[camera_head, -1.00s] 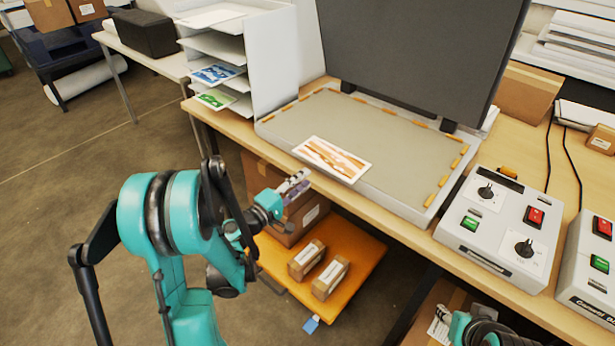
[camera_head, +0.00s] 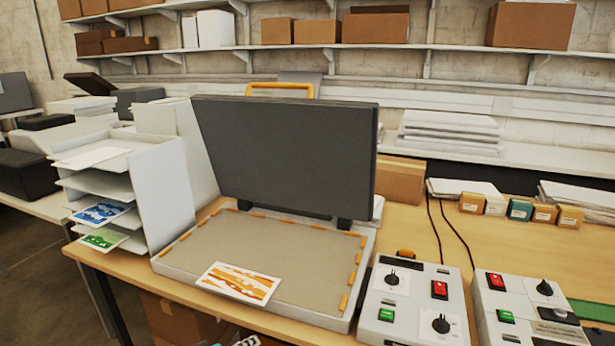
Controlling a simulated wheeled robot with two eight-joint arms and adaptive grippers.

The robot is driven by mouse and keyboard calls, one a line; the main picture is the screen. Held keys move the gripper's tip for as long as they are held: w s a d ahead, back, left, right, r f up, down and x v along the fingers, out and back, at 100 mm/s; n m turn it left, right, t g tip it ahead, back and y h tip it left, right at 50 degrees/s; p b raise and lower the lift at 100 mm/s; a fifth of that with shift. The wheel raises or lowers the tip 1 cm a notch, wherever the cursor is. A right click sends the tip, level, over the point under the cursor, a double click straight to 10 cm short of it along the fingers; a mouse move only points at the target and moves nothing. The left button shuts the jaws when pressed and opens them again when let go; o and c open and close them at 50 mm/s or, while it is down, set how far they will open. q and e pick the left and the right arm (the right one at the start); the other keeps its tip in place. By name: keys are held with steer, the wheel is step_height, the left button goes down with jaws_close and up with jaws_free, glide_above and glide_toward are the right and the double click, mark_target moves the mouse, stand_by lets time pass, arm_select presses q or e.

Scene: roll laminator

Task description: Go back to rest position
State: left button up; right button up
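A white print with orange and brown wavy bands (camera_head: 238,283) lies on the front left part of the press's beige bed (camera_head: 270,246), its lower edge over the front rim. The press's dark grey lid (camera_head: 285,155) stands open, with an orange handle (camera_head: 281,88) on top. A small pale and dark striped piece shows at the bottom edge of the view, below the table front. It may be the tip of my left gripper, but too little shows to tell its state. My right gripper is out of view.
A white tray rack (camera_head: 165,190) holds a blue print (camera_head: 101,213) and a green print (camera_head: 103,239) at the left. Grey control boxes (camera_head: 415,300) stand right of the press. Small boxes (camera_head: 520,210) and paper stacks (camera_head: 450,130) line the back. Cardboard sits below the table.

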arm_select(q)
steer(key=s+a+m+g+y, duration=0.1)
steer(key=s+m+y, duration=0.1)
steer(key=s, duration=0.5)
steer(key=s+a+f+m+g+y, duration=0.1)
steer(key=s+a+m+g+y, duration=0.1)
steer(key=s, duration=0.6)
steer(key=shift+m+y, duration=0.7)
steer(key=shift+m, duration=0.3)
